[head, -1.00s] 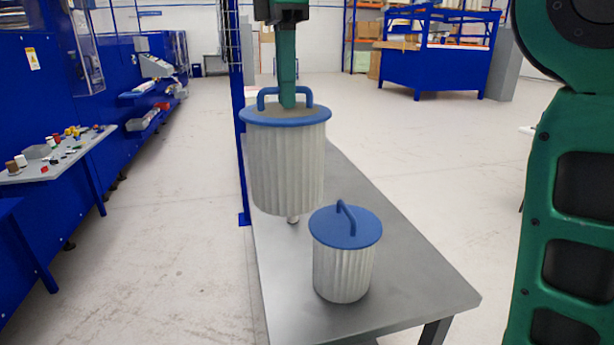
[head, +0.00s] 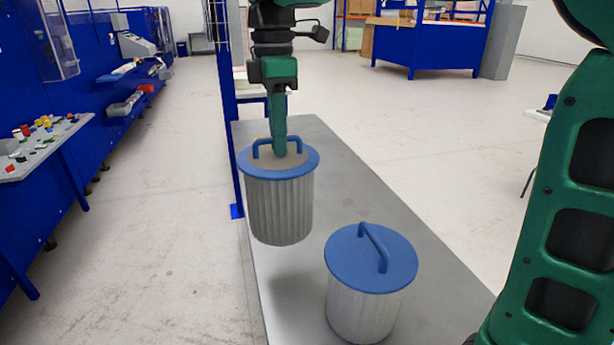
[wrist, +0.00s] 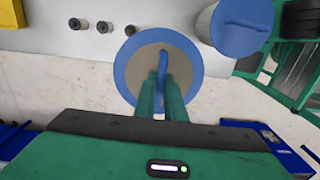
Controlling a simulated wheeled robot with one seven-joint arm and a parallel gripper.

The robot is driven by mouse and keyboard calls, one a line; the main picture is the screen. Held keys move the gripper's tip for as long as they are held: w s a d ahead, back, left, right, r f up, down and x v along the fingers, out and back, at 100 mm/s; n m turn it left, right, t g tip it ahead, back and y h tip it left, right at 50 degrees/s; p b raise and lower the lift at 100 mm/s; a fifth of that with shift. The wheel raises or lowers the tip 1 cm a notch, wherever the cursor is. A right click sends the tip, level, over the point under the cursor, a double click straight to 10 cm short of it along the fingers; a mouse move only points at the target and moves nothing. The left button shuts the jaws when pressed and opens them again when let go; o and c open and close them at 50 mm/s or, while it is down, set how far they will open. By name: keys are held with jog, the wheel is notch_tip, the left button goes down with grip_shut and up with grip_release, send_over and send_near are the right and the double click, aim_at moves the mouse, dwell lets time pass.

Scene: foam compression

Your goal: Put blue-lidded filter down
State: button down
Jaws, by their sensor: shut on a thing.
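My gripper (head: 279,152) is shut on the blue handle of a pleated, pale grey filter (head: 280,210) with a blue rim and a tan lid centre. The filter hangs upright above the grey table, near its left edge, with a shadow below it. In the wrist view the held filter (wrist: 122,72) shows from above, with my gripper (wrist: 160,85) at its handle. A second filter (head: 365,312) with a fully blue lid stands on the table, nearer and to the right. It shows at the top right of the wrist view (wrist: 242,28).
Small dark cylinders (wrist: 103,27) and a yellow item (wrist: 75,24) show in the wrist view.

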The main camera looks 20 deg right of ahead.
jog(key=w+d+f, duration=0.2)
jog(key=d+f, duration=0.9)
jog(key=shift+d, duration=0.25)
jog(key=c, duration=1.8)
grip_release()
jog(key=shift+f, duration=0.15)
notch_tip(320, 180, up, 12)
jog(key=s+d+f+m, duration=0.8)
jog(key=s+d+m, duration=0.2)
jog(key=d+m, duration=0.15)
jog(key=s+d+f+m, duration=0.2)
jog(key=s+f+m, duration=0.2)
jog(key=s, duration=0.1)
jog(key=s+d+f+m, duration=0.2)
jog(key=s+f+m, duration=0.2)
jog(key=s, duration=0.2)
jog(key=s+d+f+m, duration=0.2)
jog(key=s+f+m, duration=0.3)
jog(key=s, duration=0.1)
jog(key=shift+s+d, duration=0.2)
jog(key=shift+d, duration=0.1)
